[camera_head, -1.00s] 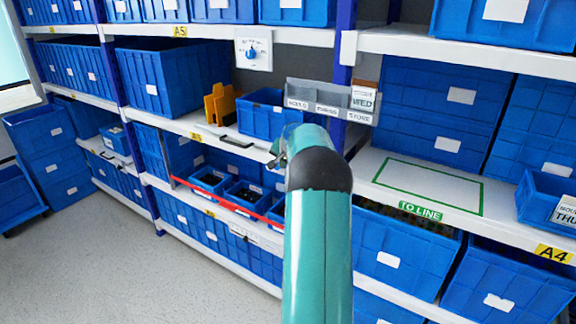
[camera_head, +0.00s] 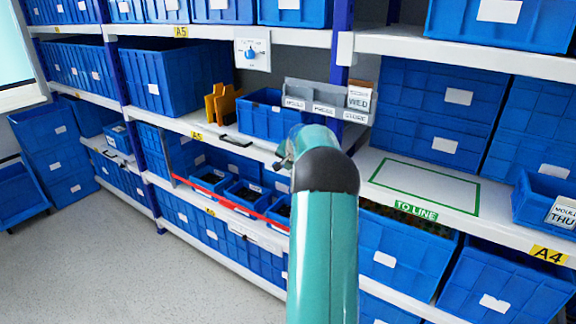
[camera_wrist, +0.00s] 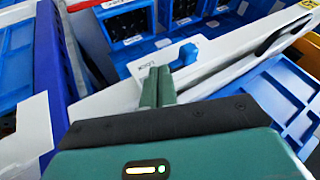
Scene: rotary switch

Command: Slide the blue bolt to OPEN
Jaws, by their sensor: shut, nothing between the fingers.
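In the wrist view a blue bolt knob (camera_wrist: 185,56) stands on the white shelf edge (camera_wrist: 222,44). A small printed label (camera_wrist: 147,66) lies to the left of the knob; its word is too small to read surely. My gripper (camera_wrist: 158,82) is shut and empty, its green fingertips just below and left of the knob, near the label. A narrow gap seems to separate them; contact cannot be told. In the head view my gripper (camera_head: 283,158) is at the middle shelf's front edge, and I cannot make out the bolt there.
A red bar (camera_head: 230,203) crosses the front of blue bins on the shelf below. A blue bin (camera_head: 264,116), orange holders (camera_head: 222,104) and a grey label rack (camera_head: 325,99) stand near the gripper. A white dial panel (camera_head: 252,50) hangs above. Open floor (camera_head: 120,260) lies at left.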

